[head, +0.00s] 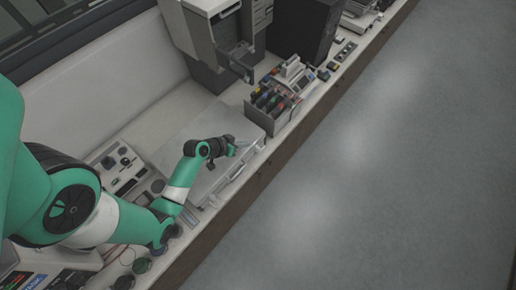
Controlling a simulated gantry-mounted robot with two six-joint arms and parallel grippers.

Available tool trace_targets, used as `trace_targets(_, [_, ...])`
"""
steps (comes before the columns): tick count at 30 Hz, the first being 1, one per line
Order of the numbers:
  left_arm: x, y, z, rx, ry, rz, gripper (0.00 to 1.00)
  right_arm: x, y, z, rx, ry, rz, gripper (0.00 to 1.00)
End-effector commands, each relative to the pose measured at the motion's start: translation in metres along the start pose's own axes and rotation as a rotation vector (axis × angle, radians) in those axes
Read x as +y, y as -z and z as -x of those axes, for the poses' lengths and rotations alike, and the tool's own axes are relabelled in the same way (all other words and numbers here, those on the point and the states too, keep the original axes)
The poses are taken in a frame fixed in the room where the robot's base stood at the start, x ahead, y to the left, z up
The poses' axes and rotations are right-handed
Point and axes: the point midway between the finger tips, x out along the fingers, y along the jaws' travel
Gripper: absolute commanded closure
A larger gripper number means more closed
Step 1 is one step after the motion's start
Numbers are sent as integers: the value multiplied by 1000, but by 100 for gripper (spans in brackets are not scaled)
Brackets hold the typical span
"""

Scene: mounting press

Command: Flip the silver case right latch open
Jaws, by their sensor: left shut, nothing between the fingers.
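The silver case (188,133) lies closed and flat on the bench, its long front side facing the bench's front edge. My left gripper (236,146) is over the case's front side, towards its right end, with the fingers shut and nothing held. The handle (236,171) shows on the front side below the gripper. The right latch is too small to make out, and the gripper partly covers that area. I cannot tell whether the fingers touch the case. My right gripper is not in view.
An organizer (270,108) with coloured items stands just right of the case. A grey press-like machine (215,40) stands behind. A tray with round parts (128,168) lies to the left. The bench's front edge is close, with open floor (370,170) beyond.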

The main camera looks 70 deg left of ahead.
Motion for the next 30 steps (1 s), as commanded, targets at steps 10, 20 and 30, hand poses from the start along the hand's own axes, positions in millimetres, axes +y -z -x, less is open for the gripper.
trace_targets(10, [0, -4, -75, -1, -1, -3, 100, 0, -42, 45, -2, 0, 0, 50])
trace_targets(20, [0, -25, -114, -1, 0, 0, 100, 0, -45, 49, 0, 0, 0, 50])
trace_targets(30, [0, -28, -118, 1, 1, -2, 100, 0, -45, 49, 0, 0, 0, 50])
